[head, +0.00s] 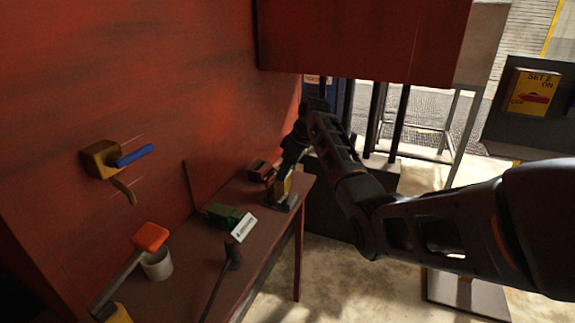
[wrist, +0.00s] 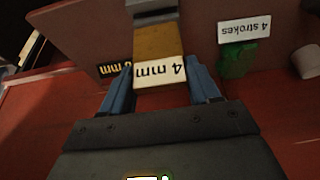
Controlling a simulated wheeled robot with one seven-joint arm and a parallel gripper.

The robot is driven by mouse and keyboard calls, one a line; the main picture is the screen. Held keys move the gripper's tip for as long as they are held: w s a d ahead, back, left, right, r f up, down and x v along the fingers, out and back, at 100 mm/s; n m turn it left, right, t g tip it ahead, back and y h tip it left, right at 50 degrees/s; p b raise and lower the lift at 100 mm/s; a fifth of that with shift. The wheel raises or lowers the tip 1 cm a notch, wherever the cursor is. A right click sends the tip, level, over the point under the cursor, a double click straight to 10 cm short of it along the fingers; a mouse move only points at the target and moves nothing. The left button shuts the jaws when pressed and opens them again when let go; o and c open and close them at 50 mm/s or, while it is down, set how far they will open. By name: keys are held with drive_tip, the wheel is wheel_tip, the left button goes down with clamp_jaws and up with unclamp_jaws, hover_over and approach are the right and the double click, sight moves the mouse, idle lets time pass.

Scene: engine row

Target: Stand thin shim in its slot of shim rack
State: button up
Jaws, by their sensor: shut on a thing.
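My gripper (wrist: 160,92) is shut on a yellow-brown shim (wrist: 157,42) with a white label reading "4 mm", upside down in the wrist view. The shim sits between the two blue fingers. In the head view my gripper (head: 289,168) points down at the far end of the bench, and a yellow piece (head: 283,185) shows below it. A dark base (head: 286,204), which may be the shim rack, lies under that piece. A black label with yellow "mm" text (wrist: 115,68) shows behind the left finger; its number is unclear. Whether the shim touches a slot cannot be told.
The narrow red-brown bench (head: 190,267) runs along a red wall. A green box (head: 222,214) with a white label, a dark upright tool (head: 233,256), a white cup (head: 157,264) and an orange-headed tool (head: 150,237) stand nearer. A reddish-brown block (head: 260,170) lies behind my gripper.

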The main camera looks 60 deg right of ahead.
sight(288, 180)
drive_tip(key=shift+f, duration=0.65)
drive_tip(key=shift+p, duration=0.45)
idle(1.5)
drive_tip(key=shift+f+b, duration=1.05)
drive_tip(key=shift+f, duration=0.9)
drive_tip(key=o, duration=1.2)
drive_tip(key=v, duration=0.7)
drive_tip(key=shift+s+r+b, duration=0.2)
drive_tip(key=shift+r+b, duration=0.1)
drive_tip(key=shift+r, duration=0.1)
